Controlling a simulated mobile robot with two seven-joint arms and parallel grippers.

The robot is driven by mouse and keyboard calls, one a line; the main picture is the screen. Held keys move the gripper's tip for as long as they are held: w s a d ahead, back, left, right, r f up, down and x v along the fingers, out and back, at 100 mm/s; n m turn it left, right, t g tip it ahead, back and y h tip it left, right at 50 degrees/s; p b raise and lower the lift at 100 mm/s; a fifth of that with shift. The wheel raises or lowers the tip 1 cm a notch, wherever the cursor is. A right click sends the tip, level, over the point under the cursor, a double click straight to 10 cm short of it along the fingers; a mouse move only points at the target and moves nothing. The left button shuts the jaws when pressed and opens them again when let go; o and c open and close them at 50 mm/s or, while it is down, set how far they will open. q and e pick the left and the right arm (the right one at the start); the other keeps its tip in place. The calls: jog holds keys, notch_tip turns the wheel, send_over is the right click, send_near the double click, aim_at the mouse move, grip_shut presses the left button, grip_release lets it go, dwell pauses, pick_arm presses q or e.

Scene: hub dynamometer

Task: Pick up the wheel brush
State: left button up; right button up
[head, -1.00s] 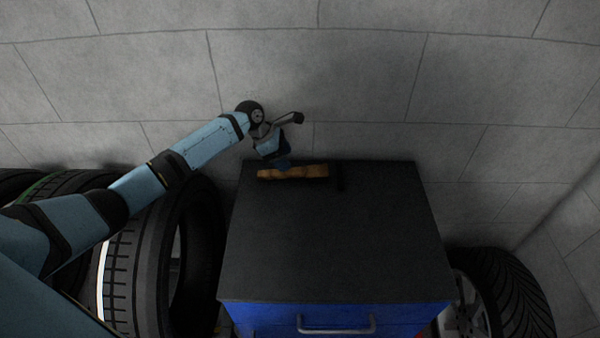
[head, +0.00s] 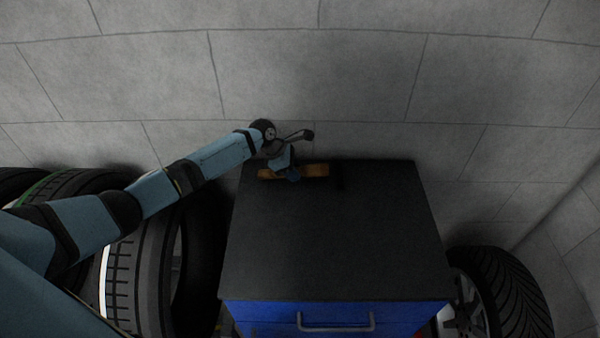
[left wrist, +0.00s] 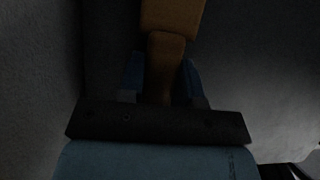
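The wheel brush (head: 315,170), orange-brown like wood, lies lengthwise near the back edge of the black cabinet top. My left gripper (head: 292,175) is at the brush from above, over its left-middle part, and hides some of it. In the left wrist view the brush (left wrist: 172,20) runs down between the two blue fingers of the left gripper (left wrist: 163,80). The fingers stand apart, one on each side of the narrower part, with a dark gap seen beside it. The view is dim, and any contact is hard to see. My right gripper is not in view.
The black cabinet top (head: 330,240) is otherwise clear, above a blue drawer with a grey handle (head: 336,327). Tyres (head: 140,270) stand to the left, and a wheel (head: 500,295) stands at the right. A grey block wall (head: 320,80) is close behind.

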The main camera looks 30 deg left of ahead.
pick_arm(q)
jog(key=shift+c, duration=0.9)
jog(key=shift+r, duration=0.1)
notch_tip(320, 180, up, 20)
jog(key=shift+b, duration=0.45)
